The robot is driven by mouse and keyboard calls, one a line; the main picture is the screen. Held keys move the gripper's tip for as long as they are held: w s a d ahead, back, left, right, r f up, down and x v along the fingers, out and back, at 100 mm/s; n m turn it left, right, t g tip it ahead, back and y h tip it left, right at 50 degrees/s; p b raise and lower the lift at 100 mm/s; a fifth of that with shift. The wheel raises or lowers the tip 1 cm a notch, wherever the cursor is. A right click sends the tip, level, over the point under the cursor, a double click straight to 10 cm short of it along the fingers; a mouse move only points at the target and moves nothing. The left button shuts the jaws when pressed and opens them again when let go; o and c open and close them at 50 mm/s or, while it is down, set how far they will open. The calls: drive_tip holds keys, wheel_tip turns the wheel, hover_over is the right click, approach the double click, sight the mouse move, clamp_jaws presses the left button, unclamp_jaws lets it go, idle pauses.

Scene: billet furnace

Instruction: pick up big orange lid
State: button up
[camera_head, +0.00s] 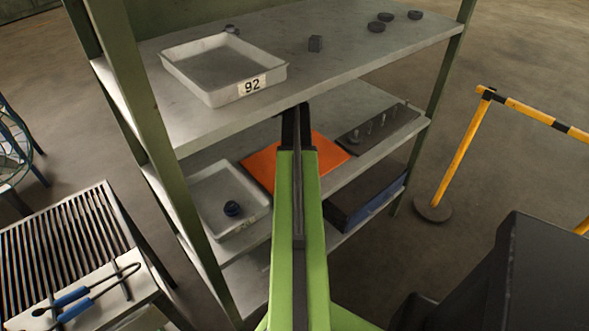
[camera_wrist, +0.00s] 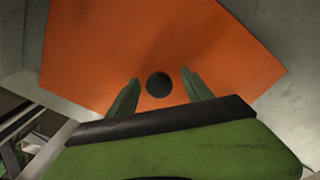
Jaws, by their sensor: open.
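The big orange lid (camera_head: 265,165) lies flat on the middle shelf, partly hidden by my arm in the head view. In the wrist view the orange lid (camera_wrist: 200,40) fills most of the picture, with a round black knob (camera_wrist: 159,85) on it. My gripper (camera_wrist: 160,78) is open, with its two green fingers apart on either side of the knob in that view. I cannot tell whether the fingers are level with the knob or above it. In the head view the fingers are hidden behind my arm.
The upper shelf (camera_head: 200,125) overhangs the lid and carries a white tray marked 92 (camera_head: 180,75). Left of the lid is a white tray (camera_head: 215,228) with a dark blue object. Right of it is a dark plate with pegs (camera_head: 378,132). Green posts frame the shelves.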

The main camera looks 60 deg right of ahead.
clamp_jaws()
idle(0.4)
drive_tip(key=shift+p, duration=0.3)
drive_tip(key=shift+r+p, duration=0.3)
wheel_tip(320, 180, up, 3)
drive_tip(key=p, duration=0.3)
drive_tip(key=s+a, duration=0.2)
drive_tip(key=s, duration=0.3)
drive_tip(key=s+a, duration=0.1)
drive_tip(key=s, duration=0.5)
drive_tip(key=s+a, duration=0.2)
drive_tip(key=s, duration=0.4)
drive_tip(key=shift+a, duration=0.3)
